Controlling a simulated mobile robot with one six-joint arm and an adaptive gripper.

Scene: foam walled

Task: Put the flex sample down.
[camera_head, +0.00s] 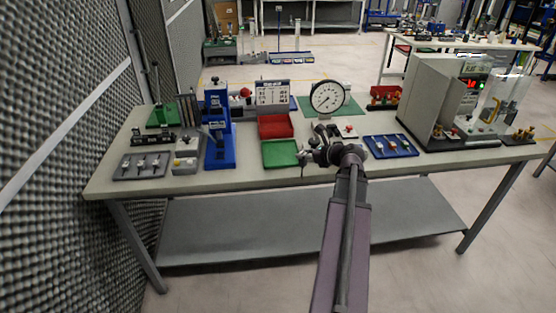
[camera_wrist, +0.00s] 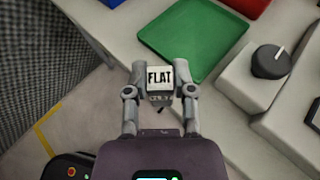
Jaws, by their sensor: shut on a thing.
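My gripper (camera_wrist: 160,88) is shut on a small white block lettered "FLAT" (camera_wrist: 159,75), seen in the wrist view. No part marked flex can be read in either view. In the head view my gripper (camera_head: 306,156) is above the front part of the bench, beside the green tray (camera_head: 280,153), and the held block is too small to make out. In the wrist view the empty green tray (camera_wrist: 197,38) lies just beyond the block, which appears near the bench's front edge, apart from the tray.
A grey unit with a black knob (camera_wrist: 271,61) is right of my gripper. A red tray (camera_head: 275,126) lies behind the green one. A blue tray (camera_head: 390,146) with several parts is right; a blue press (camera_head: 219,140) and grey tray (camera_head: 140,165) are left. The dial gauge (camera_head: 328,97) stands behind.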

